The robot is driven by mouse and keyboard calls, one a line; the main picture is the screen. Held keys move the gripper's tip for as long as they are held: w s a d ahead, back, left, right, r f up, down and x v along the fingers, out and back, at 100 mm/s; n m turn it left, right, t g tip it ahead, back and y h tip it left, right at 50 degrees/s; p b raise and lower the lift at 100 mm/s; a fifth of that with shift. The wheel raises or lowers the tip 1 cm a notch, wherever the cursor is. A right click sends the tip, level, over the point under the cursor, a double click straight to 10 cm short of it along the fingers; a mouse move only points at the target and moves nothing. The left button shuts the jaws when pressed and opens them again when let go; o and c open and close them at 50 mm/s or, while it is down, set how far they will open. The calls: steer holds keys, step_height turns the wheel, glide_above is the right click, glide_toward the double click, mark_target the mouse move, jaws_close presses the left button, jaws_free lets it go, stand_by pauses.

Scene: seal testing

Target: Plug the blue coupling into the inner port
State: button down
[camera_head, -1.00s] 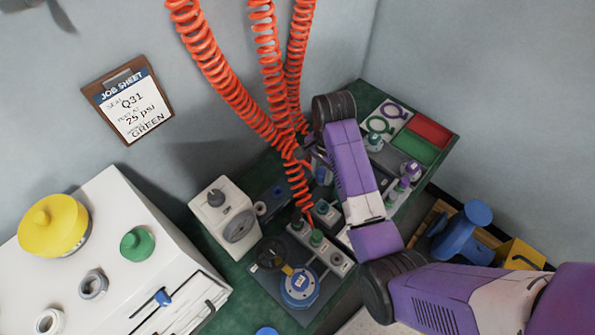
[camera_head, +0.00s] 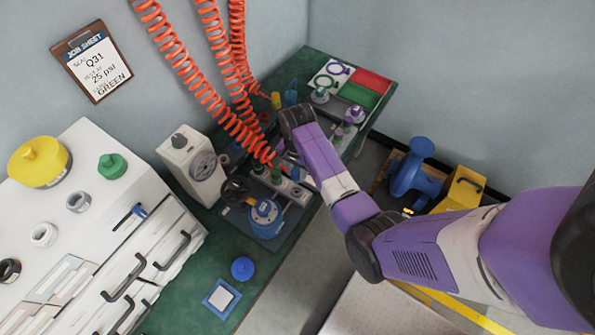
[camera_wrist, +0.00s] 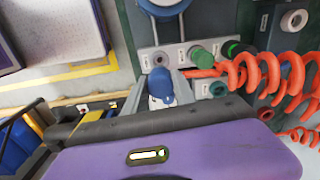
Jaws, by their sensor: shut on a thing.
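In the wrist view my gripper (camera_wrist: 162,92) is shut on the blue coupling (camera_wrist: 161,84), whose rounded blue body shows between the grey fingers. An orange coiled hose runs right from beside the fingers; its joint with the coupling is not clear. Just beyond the coupling is the pale port block (camera_wrist: 176,57), with a grey port (camera_wrist: 155,59) and a green coupling (camera_wrist: 203,58). The block also shows in the head view (camera_head: 297,190), with a green coupling (camera_head: 276,173) standing in it. I cannot tell whether coupling and block touch.
A blue round fixture with a dark handwheel (camera_head: 265,216) stands close by the block. A gauge box (camera_head: 190,163) stands to its left. Orange coiled hoses (camera_head: 181,70) hang over the bench. Red (camera_head: 370,80) and green trays lie at the back right.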

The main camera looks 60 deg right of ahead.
steer(key=shift+f+b, duration=2.4)
steer(key=shift+f, duration=0.15)
steer(key=shift+p, duration=0.55)
steer(key=shift+f+b, duration=0.9)
steer(key=shift+f, duration=0.55)
steer(key=c, duration=0.9)
jaws_free()
steer(key=shift+c, duration=0.2)
steer(key=shift+r, duration=3.95)
